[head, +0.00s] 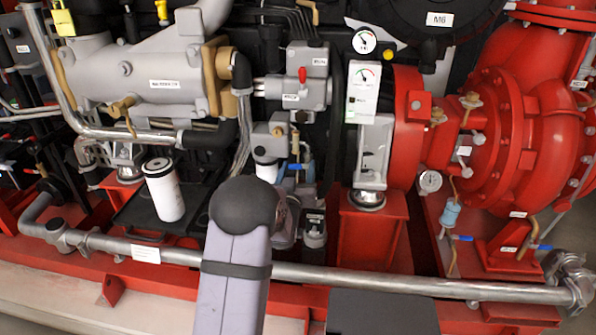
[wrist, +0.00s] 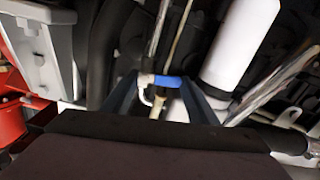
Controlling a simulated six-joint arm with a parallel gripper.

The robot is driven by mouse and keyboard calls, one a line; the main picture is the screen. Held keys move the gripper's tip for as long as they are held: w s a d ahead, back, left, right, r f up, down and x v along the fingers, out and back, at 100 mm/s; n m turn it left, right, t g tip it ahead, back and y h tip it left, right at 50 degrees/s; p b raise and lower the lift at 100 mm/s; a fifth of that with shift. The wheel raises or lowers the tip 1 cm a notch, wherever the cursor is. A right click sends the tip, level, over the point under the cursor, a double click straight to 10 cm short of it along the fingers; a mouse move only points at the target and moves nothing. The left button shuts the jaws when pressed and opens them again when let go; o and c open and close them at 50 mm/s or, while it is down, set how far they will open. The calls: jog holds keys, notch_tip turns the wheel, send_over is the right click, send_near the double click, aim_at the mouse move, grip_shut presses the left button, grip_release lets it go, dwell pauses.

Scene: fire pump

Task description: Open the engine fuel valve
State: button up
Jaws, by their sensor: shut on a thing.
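The fuel valve shows in the wrist view as a small blue lever handle (wrist: 168,82) on a pale metal fitting with thin pipes above it. My gripper (wrist: 159,83) has its two dark fingers on either side of this handle and is shut on it. The handle lies crosswise between the fingertips. In the head view a small blue lever (head: 298,166) shows near the middle of the engine; I cannot tell for certain that it is the same one.
A white cylindrical filter (wrist: 240,45) stands just right of my fingers, and a dark hose (wrist: 108,45) runs at left. In the head view a long metal pipe (head: 400,285) crosses the front, and a red pump housing (head: 535,120) fills the right.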

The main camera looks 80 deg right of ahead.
jog(key=o, duration=1)
jog(key=shift+o, duration=0.2)
jog(key=a, duration=0.7)
jog(key=shift+a, duration=0.15)
jog(key=shift+p, duration=0.3)
